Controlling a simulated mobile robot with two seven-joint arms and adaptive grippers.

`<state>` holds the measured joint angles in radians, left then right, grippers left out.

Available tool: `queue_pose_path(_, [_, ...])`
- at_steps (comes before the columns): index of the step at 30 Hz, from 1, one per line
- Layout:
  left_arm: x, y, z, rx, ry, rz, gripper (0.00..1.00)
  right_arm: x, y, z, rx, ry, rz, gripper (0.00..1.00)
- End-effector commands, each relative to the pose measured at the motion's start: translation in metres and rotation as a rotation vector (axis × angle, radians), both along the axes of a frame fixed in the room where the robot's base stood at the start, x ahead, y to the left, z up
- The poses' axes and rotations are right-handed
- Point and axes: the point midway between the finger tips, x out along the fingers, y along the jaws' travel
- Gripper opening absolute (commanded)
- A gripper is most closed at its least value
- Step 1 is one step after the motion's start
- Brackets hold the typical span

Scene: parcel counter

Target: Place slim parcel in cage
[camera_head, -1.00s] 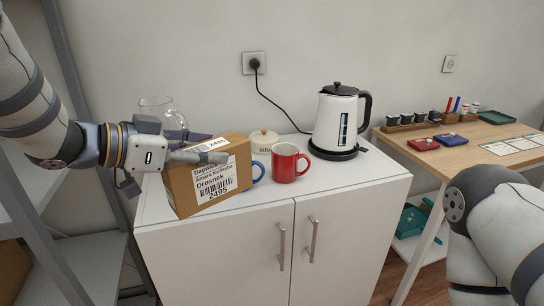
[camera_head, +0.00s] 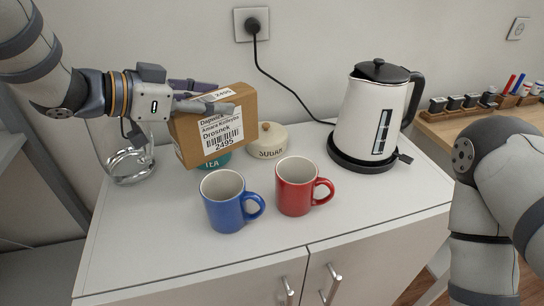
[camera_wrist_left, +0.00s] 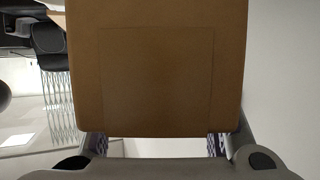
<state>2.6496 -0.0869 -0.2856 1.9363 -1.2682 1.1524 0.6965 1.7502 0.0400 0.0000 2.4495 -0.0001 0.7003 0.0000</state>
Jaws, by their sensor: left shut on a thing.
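A slim brown cardboard parcel (camera_head: 212,128) with a white address label reading Drosnek 2495 is in my left gripper (camera_head: 206,97). The gripper is shut on the parcel's upper part and holds it raised above the white cabinet top. In the left wrist view the parcel (camera_wrist_left: 155,65) fills the middle, between the fingers. The parcel hides part of a teal TEA jar (camera_head: 216,161) behind it. My right arm shows at the right edge, but its gripper is out of view. I cannot identify a cage for certain in the head view.
On the white cabinet (camera_head: 150,240) stand a blue mug (camera_head: 226,205), a red mug (camera_head: 296,188), a SUGAR jar (camera_head: 268,141), a glass vessel (camera_head: 128,165) and a kettle (camera_head: 370,112). A wooden table (camera_head: 480,125) with small items is at right. The cabinet's front left is clear.

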Motion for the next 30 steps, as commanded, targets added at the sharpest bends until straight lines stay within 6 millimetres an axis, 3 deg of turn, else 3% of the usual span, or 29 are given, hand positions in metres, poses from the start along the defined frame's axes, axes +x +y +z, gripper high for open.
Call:
queue_pose_path(6, [0.000,0.000,-0.055,-0.001,0.014,0.001,0.04,-0.013,0.000,-0.011,0.000,0.046,0.000,0.40])
queue_pose_path(11, [-0.001,0.000,-0.073,-0.001,0.008,0.000,0.04,-0.016,0.000,-0.014,0.000,0.059,0.000,0.40])
queue_pose_path(15, [-0.001,0.000,-0.099,-0.002,0.010,-0.001,0.04,-0.021,0.000,-0.019,0.000,0.078,0.000,0.40])
queue_pose_path(26, [-0.001,0.000,-0.101,-0.001,0.000,0.000,0.04,-0.020,0.000,-0.018,0.000,0.074,0.000,0.40])
queue_pose_path(27, [-0.001,0.000,-0.101,0.000,0.001,0.000,0.54,-0.020,0.000,-0.018,0.000,0.074,0.001,0.40])
queue_pose_path(29, [-0.001,0.000,-0.101,0.000,0.002,-0.001,0.66,-0.020,0.000,-0.018,0.000,0.074,0.001,0.40])
queue_pose_path(30, [-0.001,0.000,-0.101,0.000,0.002,-0.001,0.66,-0.020,0.000,-0.018,0.000,0.074,0.001,0.40])
